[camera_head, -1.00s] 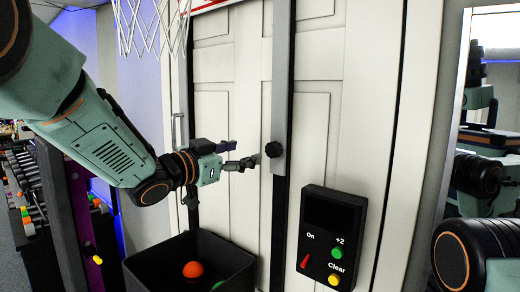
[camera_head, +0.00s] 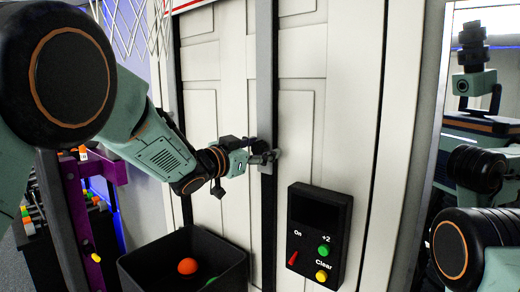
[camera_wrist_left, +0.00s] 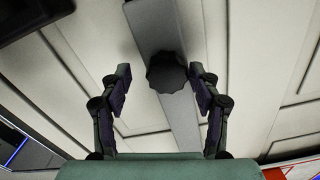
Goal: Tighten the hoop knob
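The hoop knob (camera_wrist_left: 166,72) is black and lobed, on a grey upright strip (camera_wrist_left: 183,120) against a white panelled door. In the wrist view it sits between the two fingertips of my left gripper (camera_wrist_left: 159,82), nearer the right one. Both fingers are apart, with a gap visible on the left side; contact on the right is unclear. In the head view my left gripper (camera_head: 262,150) reaches the strip (camera_head: 265,90) at knob height, and its fingers mostly hide the knob. My right gripper is not in view.
A black control box (camera_head: 317,235) with coloured buttons hangs below right of the knob. A black bin (camera_head: 150,270) with an orange ball (camera_head: 187,266) stands below. The hoop net (camera_head: 130,25) hangs upper left. A mirror (camera_head: 470,100) stands at the right.

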